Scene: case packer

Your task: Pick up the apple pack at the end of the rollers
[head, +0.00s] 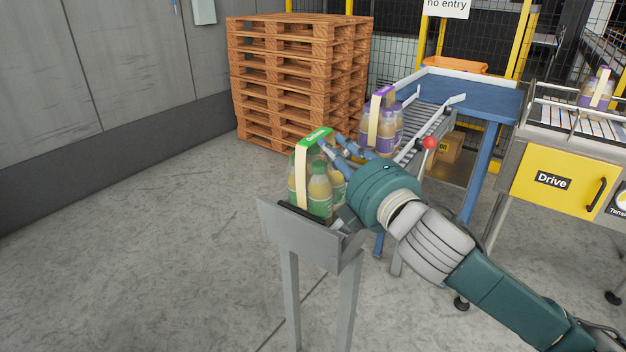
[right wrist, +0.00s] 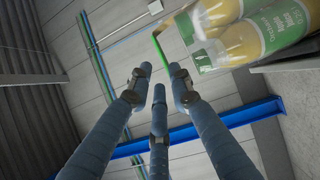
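The apple pack (head: 319,188) has bottles of yellowish juice with green labels, a green top and a pale strap. It stands upright on the grey end stand of the rollers (head: 299,233) in the head view. My right gripper (head: 332,147) is beside the upper right of the pack, with its blue fingers spread and nothing between them. In the right wrist view the fingers (right wrist: 160,78) point away with gaps between their tips. The pack's labelled bottles (right wrist: 245,35) lie to their upper right, outside the fingers. My left gripper is not in view.
A purple pack (head: 382,125) stands behind on the rollers (head: 425,125). A red knob (head: 429,143) is right of it. A pallet stack (head: 298,80) stands at the back. A yellow Drive cabinet (head: 560,180) is at the right. The floor to the left is clear.

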